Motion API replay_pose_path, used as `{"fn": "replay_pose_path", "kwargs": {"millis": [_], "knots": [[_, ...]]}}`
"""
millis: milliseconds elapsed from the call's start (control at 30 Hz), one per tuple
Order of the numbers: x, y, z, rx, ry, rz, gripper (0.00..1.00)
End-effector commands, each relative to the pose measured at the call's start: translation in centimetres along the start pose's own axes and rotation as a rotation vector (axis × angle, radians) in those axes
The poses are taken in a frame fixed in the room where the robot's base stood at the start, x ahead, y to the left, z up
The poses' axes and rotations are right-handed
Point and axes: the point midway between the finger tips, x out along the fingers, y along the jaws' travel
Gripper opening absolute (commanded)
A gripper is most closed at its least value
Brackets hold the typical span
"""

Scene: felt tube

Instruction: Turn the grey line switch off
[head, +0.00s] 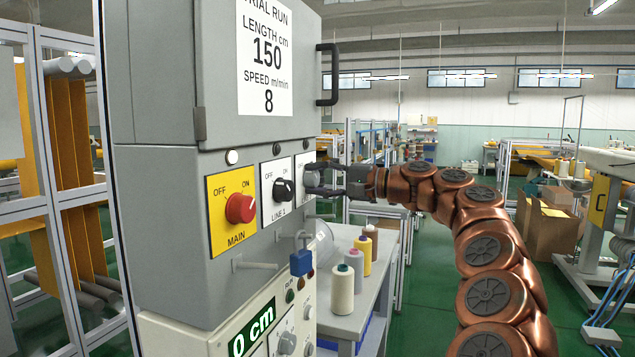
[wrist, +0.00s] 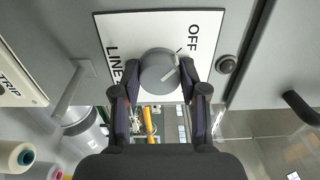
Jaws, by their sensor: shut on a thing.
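The grey line switch (wrist: 160,72) is a round knob on a white plate (wrist: 140,25) in the wrist view. The plate reads OFF at the upper right and LINE at the left; the rest of its lettering is hidden. A pale mark on the knob's face slants to the right and upward. My gripper (wrist: 160,78) is shut on the knob, one finger on each side. In the head view my gripper (head: 322,180) reaches the cabinet from the right, at the farthest of three switches; the grey switch (head: 311,170) shows only partly there.
A red MAIN knob (head: 240,208) and a black line knob (head: 283,190) sit on the same cabinet face. A black door handle (head: 328,75) sticks out above. Thread cones (head: 342,290) stand on a table below my gripper.

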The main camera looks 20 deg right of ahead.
Motion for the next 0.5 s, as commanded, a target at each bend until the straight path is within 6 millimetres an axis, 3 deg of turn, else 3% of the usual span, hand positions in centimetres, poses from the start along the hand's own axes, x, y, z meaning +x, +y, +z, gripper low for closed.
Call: {"fn": "replay_pose_path", "kwargs": {"millis": [367, 400, 500], "knots": [[0.02, 0.04, 0.02, -0.004, -0.001, 0.001, 0.08], [0.01, 0.04, 0.01, -0.004, 0.0, 0.001, 0.47], [0.01, 0.05, 0.0, -0.003, 0.0, 0.001, 0.57]]}}
